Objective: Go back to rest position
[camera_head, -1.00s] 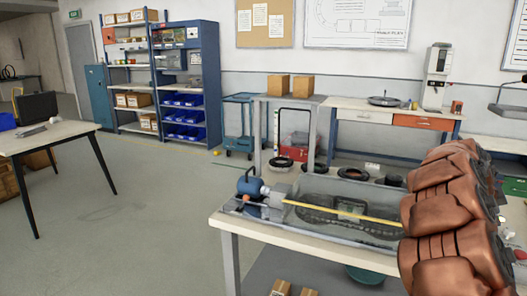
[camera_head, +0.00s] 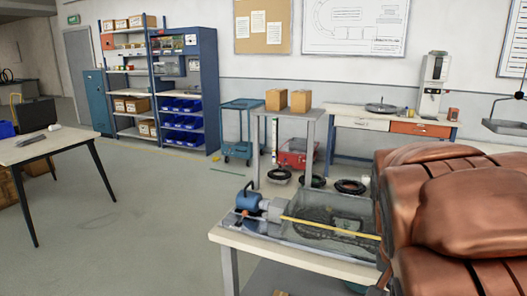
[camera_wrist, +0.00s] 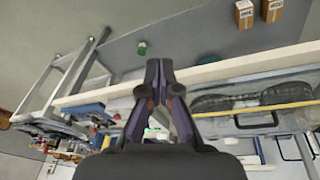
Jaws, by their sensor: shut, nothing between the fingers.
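My gripper (camera_wrist: 160,75) shows in the wrist view with its two dark fingers together and nothing between them. It is over or near the front edge of a workbench with a pale top. My arm, with brown padded covering, fills the right side of the head view and hides part of the bench. The gripper's fingers are not visible in the head view.
The bench (camera_head: 231,240) carries a clear-walled tank (camera_head: 330,225) with a yellow bar (camera_head: 330,228) and a blue motor (camera_head: 249,197). A table (camera_head: 60,145) stands at left. Shelves (camera_head: 185,90) line the back. Floor between is clear.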

